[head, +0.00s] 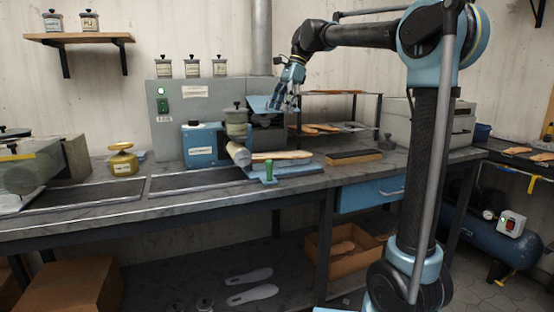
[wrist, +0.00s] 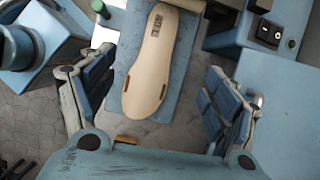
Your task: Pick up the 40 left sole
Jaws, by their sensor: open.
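A pale beige sole (wrist: 155,55) lies flat on a blue plate (wrist: 184,92) in the wrist view. It has a small dark printed mark near its far end, too small to read, and two small slots near the end closer to me. In the head view the sole (head: 282,155) lies on the blue plate at the front of the bench machine. My gripper (head: 287,99) is open and empty, above the sole. In the wrist view its fingers stand on either side of the sole, apart from it.
The blue machine (head: 204,146) and a pale roller (head: 238,154) stand beside the sole; a green-handled part (head: 268,171) is in front. Brown soles (head: 315,129) lie on a rack behind. Grey soles (head: 250,276) lie on the lower shelf. A crate (head: 345,262) stands under the bench.

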